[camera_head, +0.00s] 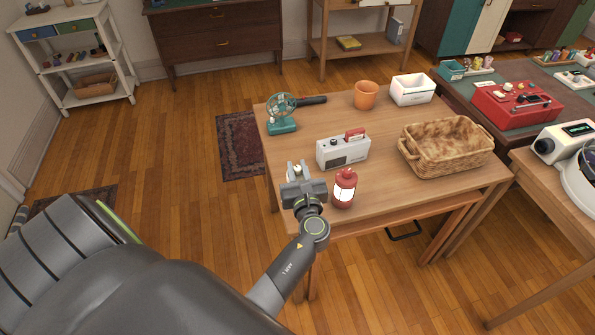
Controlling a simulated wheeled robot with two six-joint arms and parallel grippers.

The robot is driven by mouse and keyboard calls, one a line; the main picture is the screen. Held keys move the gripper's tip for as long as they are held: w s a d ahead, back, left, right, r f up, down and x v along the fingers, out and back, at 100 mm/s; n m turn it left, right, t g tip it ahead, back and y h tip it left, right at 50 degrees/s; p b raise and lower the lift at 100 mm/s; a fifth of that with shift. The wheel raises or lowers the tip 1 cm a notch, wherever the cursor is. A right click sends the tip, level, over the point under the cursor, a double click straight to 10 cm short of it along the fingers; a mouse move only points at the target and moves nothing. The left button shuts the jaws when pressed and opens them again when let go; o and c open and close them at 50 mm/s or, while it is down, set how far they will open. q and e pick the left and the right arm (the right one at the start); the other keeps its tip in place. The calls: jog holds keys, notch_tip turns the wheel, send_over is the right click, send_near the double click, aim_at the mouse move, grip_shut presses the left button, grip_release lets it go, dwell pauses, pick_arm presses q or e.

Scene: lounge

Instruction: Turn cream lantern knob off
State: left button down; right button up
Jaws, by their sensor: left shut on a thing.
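My left gripper (298,170) reaches over the table's front left part, its fingers pointing away from me. It is shut on a small cream piece (298,168), which looks like the knob of the cream lantern. The gripper body hides most of what is there, so the knob's setting cannot be told. A red lantern (345,188) with a pale lit-looking panel stands upright just right of the gripper, apart from it. My right gripper is not in view.
On the wooden table (385,195) stand a white radio-like box (342,151), a teal fan (282,113), an orange pot (366,95), a white bin (411,89) and a wicker basket (445,147). A red case (516,105) lies on the table at the right.

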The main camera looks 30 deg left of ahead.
pick_arm(q)
jog(key=shift+n+g+y+b, duration=0.6)
jog(key=shift+n+g+y, duration=1.25)
jog(key=shift+g, duration=0.75)
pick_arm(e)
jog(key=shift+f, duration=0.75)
pick_arm(q)
jog(key=shift+n+g, duration=0.65)
jog(key=shift+g, duration=0.15)
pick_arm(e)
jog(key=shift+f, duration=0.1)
pick_arm(q)
jog(key=c, duration=1.3)
grip_release()
